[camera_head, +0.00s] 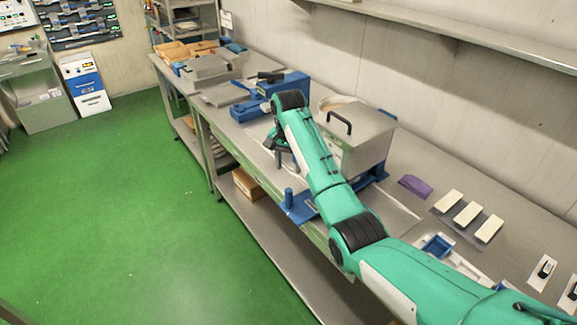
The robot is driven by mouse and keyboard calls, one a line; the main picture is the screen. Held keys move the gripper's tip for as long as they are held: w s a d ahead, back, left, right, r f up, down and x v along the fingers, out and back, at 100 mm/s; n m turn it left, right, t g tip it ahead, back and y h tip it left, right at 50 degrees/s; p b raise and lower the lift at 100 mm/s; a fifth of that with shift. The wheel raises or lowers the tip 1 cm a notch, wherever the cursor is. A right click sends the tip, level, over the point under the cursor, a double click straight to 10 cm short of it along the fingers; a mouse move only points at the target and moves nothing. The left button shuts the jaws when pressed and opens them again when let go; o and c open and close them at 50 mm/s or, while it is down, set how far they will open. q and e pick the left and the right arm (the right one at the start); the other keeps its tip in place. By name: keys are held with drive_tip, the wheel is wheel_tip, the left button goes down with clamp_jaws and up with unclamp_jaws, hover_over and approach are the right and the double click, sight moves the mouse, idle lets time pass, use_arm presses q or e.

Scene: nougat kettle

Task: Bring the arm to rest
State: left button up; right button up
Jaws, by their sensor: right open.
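My right arm is green with black joints and stretches from the bottom right over the workbench (400,205). My right gripper (283,155) hangs at its far end, dark and small, pointing down over the bench's front part. It is open, and I see nothing between its fingers. The arm's wrist partly hides it. A grey metal box with a black handle (352,138) stands just right of the wrist, on a blue base. Part of a round pale rim shows behind it. My left gripper is not in view.
A blue device (248,108) stands beyond the wrist. A purple item (415,186) and three pale bars (467,214) on a dark plate lie right of the arm. A blue upright peg (288,198) stands at the front edge. A shelf (460,32) overhangs the wall; green floor (120,220) is clear.

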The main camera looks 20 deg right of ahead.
idle(0.4)
drive_tip(key=s+d+f+n+t, duration=0.2)
drive_tip(key=s+f+n, duration=0.2)
drive_tip(key=s+f, duration=1.65)
drive_tip(key=s+d+r+n+t, duration=0.1)
drive_tip(key=s+r+n, duration=0.2)
drive_tip(key=s, duration=1)
drive_tip(key=s+r+n+t, duration=0.1)
drive_tip(key=s+r+n, duration=0.15)
drive_tip(key=s, duration=1.15)
wheel_tip(320, 180, down, 29)
drive_tip(key=g, duration=0.2)
drive_tip(key=s+d+f, duration=0.1)
drive_tip(key=s+f, duration=0.9)
drive_tip(key=f, duration=0.1)
drive_tip(key=s+d+f+g, duration=0.1)
drive_tip(key=s+d+f, duration=0.1)
drive_tip(key=s+f, duration=0.7)
drive_tip(key=shift+s+d+f+b, duration=0.25)
drive_tip(key=shift+s+f+b, duration=0.15)
drive_tip(key=shift+f, duration=0.5)
